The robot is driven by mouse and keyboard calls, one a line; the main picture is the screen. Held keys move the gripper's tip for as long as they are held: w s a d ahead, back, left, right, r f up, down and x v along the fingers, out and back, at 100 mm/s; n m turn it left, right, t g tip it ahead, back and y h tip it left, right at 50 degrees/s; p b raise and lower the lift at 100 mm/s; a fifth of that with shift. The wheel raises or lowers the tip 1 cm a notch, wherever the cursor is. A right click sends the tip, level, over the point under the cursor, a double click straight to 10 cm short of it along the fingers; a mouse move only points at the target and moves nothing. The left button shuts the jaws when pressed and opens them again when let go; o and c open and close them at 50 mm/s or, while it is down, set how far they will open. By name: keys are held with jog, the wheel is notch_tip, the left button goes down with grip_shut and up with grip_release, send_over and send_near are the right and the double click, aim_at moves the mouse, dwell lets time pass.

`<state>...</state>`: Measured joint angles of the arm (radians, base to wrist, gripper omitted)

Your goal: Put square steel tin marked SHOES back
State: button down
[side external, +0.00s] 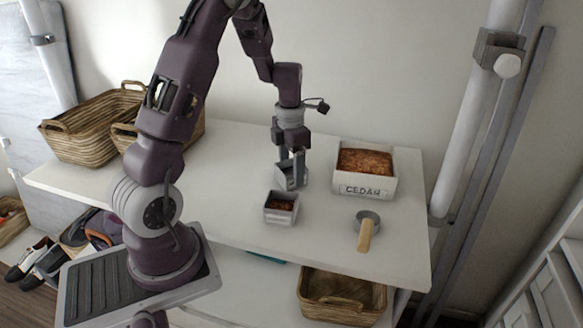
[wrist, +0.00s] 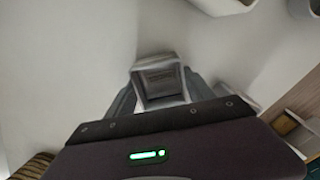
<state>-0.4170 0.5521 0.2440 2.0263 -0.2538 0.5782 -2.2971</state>
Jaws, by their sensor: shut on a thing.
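My gripper (side external: 291,165) points down over the white shelf and is shut on a small square grey steel tin (side external: 289,178). The held tin looks tilted, and I cannot tell whether it touches the shelf. In the wrist view the tin (wrist: 160,77) sits between the two fingers; its inside looks grey and empty. A second small square tin (side external: 281,215) with brown bits in it stands upright just in front of the held one. It has a label on its front, too small to read. I cannot read a SHOES mark on either tin.
A white box marked CEDAR (side external: 364,189), full of brown chips, stands to the right. A metal scoop with a wooden handle (side external: 365,235) lies in front of it. Wicker baskets (side external: 90,130) stand at the left. The shelf (side external: 330,225) is clear between tins and scoop.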

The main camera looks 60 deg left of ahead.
jog(key=shift+c, duration=1.9)
grip_release()
jog(key=shift+f, duration=0.1)
